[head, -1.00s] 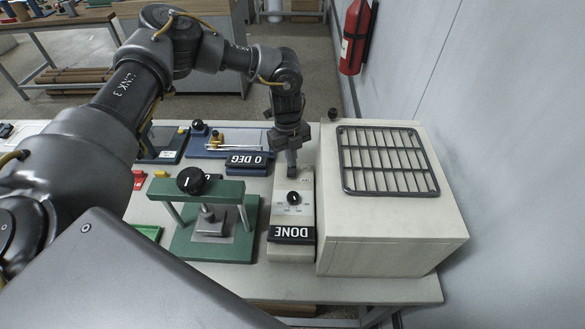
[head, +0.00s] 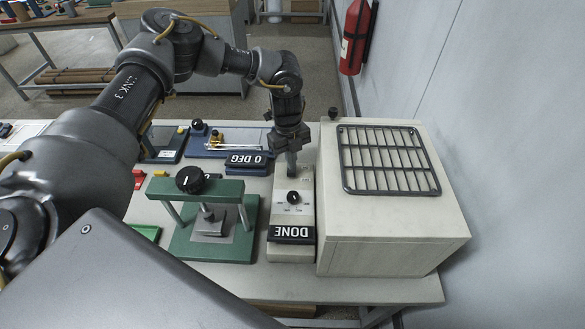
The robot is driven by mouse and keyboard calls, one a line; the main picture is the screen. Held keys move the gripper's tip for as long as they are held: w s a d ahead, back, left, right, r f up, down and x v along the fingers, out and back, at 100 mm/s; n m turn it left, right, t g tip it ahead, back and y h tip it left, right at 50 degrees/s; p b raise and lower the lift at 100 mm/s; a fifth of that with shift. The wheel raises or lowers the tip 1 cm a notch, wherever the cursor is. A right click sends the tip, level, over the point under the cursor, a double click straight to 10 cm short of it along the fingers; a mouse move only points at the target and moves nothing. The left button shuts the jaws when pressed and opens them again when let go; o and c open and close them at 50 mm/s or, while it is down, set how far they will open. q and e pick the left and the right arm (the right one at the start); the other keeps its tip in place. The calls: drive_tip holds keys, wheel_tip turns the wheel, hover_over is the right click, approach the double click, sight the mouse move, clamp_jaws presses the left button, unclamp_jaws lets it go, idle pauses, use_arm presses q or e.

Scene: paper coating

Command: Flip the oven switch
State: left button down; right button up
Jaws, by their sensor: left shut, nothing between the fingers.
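A pale control box (head: 279,228) stands on the table, with a black round knob (head: 293,198) on top and a black "DONE" sign (head: 291,234) at its near end. My left gripper (head: 291,172) is shut and points down at the far end of this box, where it hides part of the top. I cannot make out the switch itself there, nor whether the fingertips touch it. The large pale oven-like box (head: 380,232), with a dark wire rack (head: 389,190) on top, stands just right of the control box. My right gripper is not in view.
A green press (head: 213,237) with a black knob stands left of the control box. A wall with a red extinguisher (head: 357,38) bounds the right side.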

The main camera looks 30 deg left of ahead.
use_arm(q)
drive_tip(key=shift+f+b, duration=0.45)
drive_tip(key=shift+f, duration=0.35)
drive_tip(key=shift+s+r, duration=0.1)
drive_tip(key=shift+r, duration=0.1)
drive_tip(key=shift+r+p, duration=0.9)
drive_tip(key=shift+p, duration=0.15)
wheel_tip(320, 180, up, 2)
drive_tip(key=shift+r+p, duration=0.15)
drive_tip(key=shift+p, duration=0.75)
drive_tip(key=shift+r+p, duration=1.05)
drive_tip(key=shift+r, duration=0.25)
